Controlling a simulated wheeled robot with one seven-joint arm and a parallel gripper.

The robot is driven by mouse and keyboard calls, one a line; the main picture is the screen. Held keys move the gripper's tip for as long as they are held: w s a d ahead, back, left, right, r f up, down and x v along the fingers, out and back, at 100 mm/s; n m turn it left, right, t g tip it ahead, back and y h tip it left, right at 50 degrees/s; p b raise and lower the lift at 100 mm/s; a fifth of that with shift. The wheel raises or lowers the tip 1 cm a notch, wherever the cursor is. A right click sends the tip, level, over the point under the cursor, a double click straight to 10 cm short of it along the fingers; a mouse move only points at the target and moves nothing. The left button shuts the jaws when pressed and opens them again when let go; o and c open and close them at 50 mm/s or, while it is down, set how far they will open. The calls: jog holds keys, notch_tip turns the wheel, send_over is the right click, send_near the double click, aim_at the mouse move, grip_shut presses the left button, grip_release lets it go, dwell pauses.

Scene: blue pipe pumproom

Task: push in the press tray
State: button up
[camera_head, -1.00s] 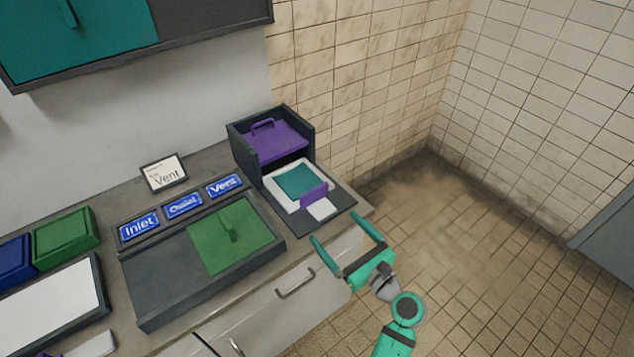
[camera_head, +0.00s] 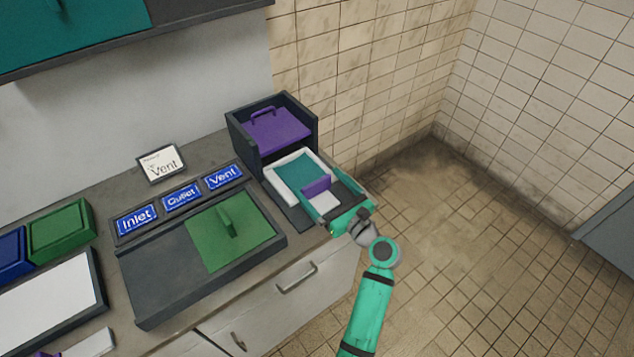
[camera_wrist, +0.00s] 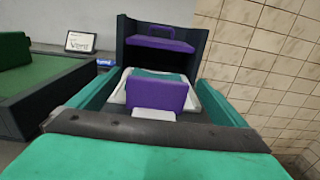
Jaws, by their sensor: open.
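The press tray (camera_head: 283,189) is white with a teal pad (camera_head: 299,171) on it and a purple upright tab (camera_head: 317,186) at its front. It sits pulled out on the dark base before the press (camera_head: 257,149), a dark box with a purple plate and handle (camera_head: 276,130). My gripper (camera_head: 322,192) is open, its fingers reaching along both sides of the tray's front. In the wrist view the purple tab (camera_wrist: 159,95) stands between the two spread fingers (camera_wrist: 155,94), apart from the palm. I cannot tell whether the fingers touch the tray.
A dark panel with a green sliding cover (camera_head: 235,240) lies left of the press, below blue Inlet, Outlet and Vent labels (camera_head: 182,197). A small "Vent" sign (camera_head: 161,164) stands behind. The tiled wall (camera_head: 370,90) is close on the right; the floor is clear.

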jog(key=shift+x, duration=1.05)
jog(key=shift+a, duration=0.15)
jog(key=c, duration=1.5)
jog(key=x, duration=1.3)
jog(key=shift+w+a, duration=0.15)
jog(key=shift+w, duration=0.15)
jog(key=shift+c, duration=0.2)
jog(key=shift+o, duration=0.2)
jog(key=shift+r, duration=0.1)
jog(key=o, duration=1.5)
